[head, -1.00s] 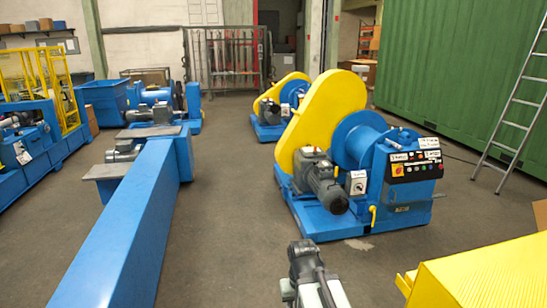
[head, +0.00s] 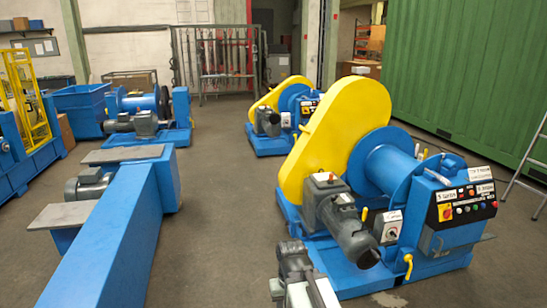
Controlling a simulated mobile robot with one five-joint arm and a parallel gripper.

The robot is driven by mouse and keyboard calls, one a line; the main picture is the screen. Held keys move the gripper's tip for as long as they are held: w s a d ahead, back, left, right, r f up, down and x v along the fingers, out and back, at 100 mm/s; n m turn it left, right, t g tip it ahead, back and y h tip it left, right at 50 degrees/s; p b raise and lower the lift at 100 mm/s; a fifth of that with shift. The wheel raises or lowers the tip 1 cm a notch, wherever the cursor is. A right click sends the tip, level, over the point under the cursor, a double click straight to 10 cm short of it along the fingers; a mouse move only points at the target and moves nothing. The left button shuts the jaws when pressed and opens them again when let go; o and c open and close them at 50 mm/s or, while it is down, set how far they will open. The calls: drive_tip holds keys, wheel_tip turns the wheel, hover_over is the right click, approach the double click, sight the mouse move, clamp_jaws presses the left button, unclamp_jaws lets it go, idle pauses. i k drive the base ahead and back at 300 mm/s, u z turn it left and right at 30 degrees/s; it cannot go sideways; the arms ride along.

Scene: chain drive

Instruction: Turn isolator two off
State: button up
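The near blue winch machine (head: 455,240) stands right of centre with a yellow chain guard (head: 333,137). A small light box with a dark rotary switch (head: 388,227) sits between its motor and control panel. A red and yellow switch (head: 445,212) is on the panel's left. The labels are too small to read, so I cannot tell which is isolator two, nor the switch positions. A similar machine (head: 270,140) with a small pale box stands behind. The grey end of my arm with my gripper (head: 292,262) shows at the bottom, before the near machine; its fingers are unclear.
A long blue beam (head: 120,235) with grey plates runs along the left. Another blue winch (head: 150,120) stands behind it. A ladder (head: 530,165) leans at the right by a green container (head: 460,75). Floor between beam and near machine is clear.

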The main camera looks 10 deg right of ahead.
sight(447, 213)
drive_tip(key=i, duration=1.3)
drive_tip(key=z, duration=2.35)
drive_tip(key=i, duration=1.55)
drive_tip(key=u, duration=2.4)
